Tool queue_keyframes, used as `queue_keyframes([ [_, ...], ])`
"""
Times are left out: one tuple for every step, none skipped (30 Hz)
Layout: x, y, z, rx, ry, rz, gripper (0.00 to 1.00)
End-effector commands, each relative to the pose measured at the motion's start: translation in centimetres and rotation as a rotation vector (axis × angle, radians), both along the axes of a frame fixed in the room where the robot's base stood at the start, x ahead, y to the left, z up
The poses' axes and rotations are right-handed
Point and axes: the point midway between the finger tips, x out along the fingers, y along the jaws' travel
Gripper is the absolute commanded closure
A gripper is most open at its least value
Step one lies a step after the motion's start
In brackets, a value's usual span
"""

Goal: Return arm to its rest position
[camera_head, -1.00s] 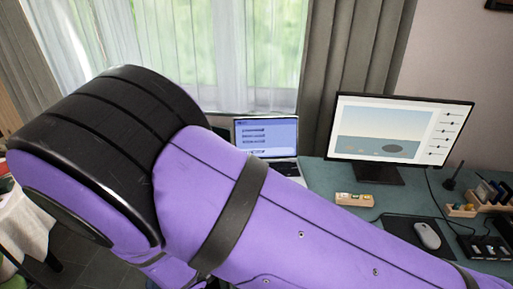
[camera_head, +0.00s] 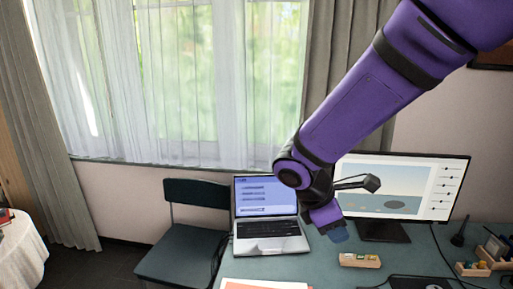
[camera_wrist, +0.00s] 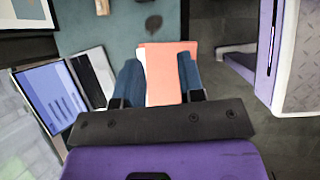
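My purple arm reaches down from the upper right in the head view, with its wrist in front of the monitor's left part. My gripper (camera_head: 338,232) points down over the desk, to the right of the laptop. In the wrist view, the two blue fingers of my gripper (camera_wrist: 158,64) stand apart. An orange-and-white sheet or folder (camera_wrist: 162,62) shows beyond them. It appears to lie on the desk below, and nothing seems held.
A laptop (camera_head: 268,228) stands open on the teal desk (camera_head: 320,265). The monitor (camera_head: 420,190) is close behind my wrist. A small wooden block (camera_head: 360,261) lies near my gripper. A dark chair (camera_head: 180,250) stands left of the desk. A white-covered table (camera_head: 22,258) is at far left.

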Motion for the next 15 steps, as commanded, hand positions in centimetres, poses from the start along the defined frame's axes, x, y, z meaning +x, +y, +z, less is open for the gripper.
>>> queue_keyframes([
  [-0.4,-1.3,1.2,0.046,-0.033,-0.071,0.64],
  [-0.6,-1.9,1.8,0.071,-0.051,-0.111,0.64],
  [-1.0,-2.7,2.6,0.103,-0.074,-0.164,0.64],
  [-1.3,-3.3,3.2,0.128,-0.092,-0.207,0.64],
  [-1.6,-3.8,3.7,0.152,-0.11,-0.244,0.64],
  [-2.0,-4.5,4.5,0.185,-0.135,-0.298,0.64],
  [-2.4,-5.1,5.0,0.209,-0.153,-0.338,0.64],
  [-2.8,-5.6,5.5,0.233,-0.171,-0.377,0.64],
  [-3.2,-6.3,6.2,0.264,-0.197,-0.43,0.64],
  [-3.6,-6.8,6.7,0.288,-0.214,-0.47,0.64],
  [-4.0,-7.3,7.1,0.311,-0.234,-0.509,0.64],
  [-4.6,-7.9,7.7,0.341,-0.258,-0.56,0.64],
  [-5.1,-8.4,8.2,0.364,-0.278,-0.6,0.64],
  [-5.5,-8.8,8.7,0.388,-0.297,-0.638,0.64],
  [-6.1,-9.4,9.2,0.418,-0.323,-0.69,0.64],
])
